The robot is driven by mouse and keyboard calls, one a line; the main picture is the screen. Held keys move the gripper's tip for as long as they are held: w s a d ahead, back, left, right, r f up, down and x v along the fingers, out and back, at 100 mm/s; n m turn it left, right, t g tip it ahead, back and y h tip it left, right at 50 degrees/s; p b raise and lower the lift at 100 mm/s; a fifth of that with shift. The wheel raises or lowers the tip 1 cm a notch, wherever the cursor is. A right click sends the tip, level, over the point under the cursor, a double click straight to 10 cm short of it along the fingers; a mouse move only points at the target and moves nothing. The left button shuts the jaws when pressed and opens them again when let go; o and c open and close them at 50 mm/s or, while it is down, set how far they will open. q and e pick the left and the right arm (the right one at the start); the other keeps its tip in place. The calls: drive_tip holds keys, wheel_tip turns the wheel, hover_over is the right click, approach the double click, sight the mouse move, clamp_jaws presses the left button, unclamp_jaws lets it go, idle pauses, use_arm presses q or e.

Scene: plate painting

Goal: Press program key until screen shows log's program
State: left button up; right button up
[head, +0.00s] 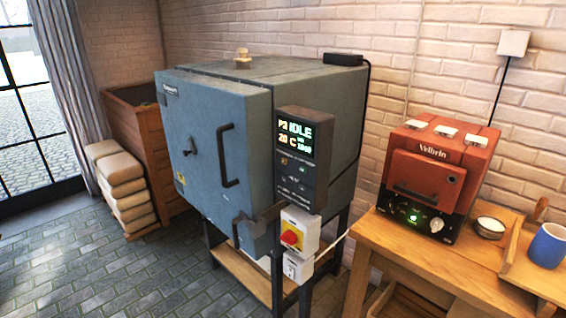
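A large blue-grey kiln (213,137) stands on a dark metal stand in the middle of the head view, its door shut. A dark control panel (289,199) is fixed at the right of its front. The panel's screen (296,137) reads "P3 IDLE" with "20 C" and a small number below it. Small keys sit under the screen, but their labels are too small to read. No log sheet is recognisable in view. Neither of my grippers shows in the head view.
At right, a wooden table (405,247) carries a small red kiln (432,170), a small bowl (490,228) and a blue cup (548,246). Stacked sacks (122,187) stand at left. The tiled floor in front is clear.

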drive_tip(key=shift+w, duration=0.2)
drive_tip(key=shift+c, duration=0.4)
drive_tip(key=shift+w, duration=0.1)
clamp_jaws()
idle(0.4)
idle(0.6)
